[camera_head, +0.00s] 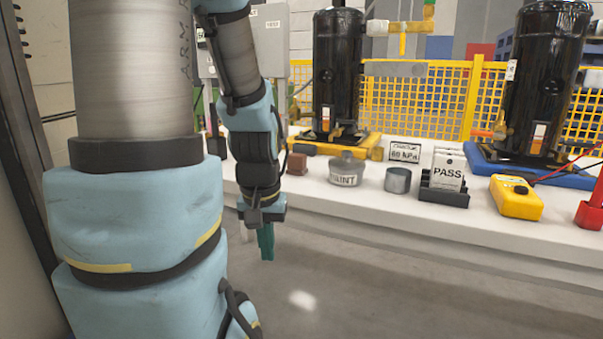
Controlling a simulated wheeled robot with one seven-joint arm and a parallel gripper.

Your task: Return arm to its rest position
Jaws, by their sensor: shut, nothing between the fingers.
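My arm, in light blue covers, fills the left of the head view. My gripper (265,242) hangs down at the end of it, in front of the white bench's front edge and above the grey floor. Its green fingers are together with nothing between them. It is apart from everything on the bench.
On the white bench (330,208) stand two black compressors (338,70) (545,85), a grey tin (346,172), a metal cup (398,180), a PASS card holder (445,190) and a yellow meter (516,197). A yellow mesh fence (425,105) runs behind. The floor in front is clear.

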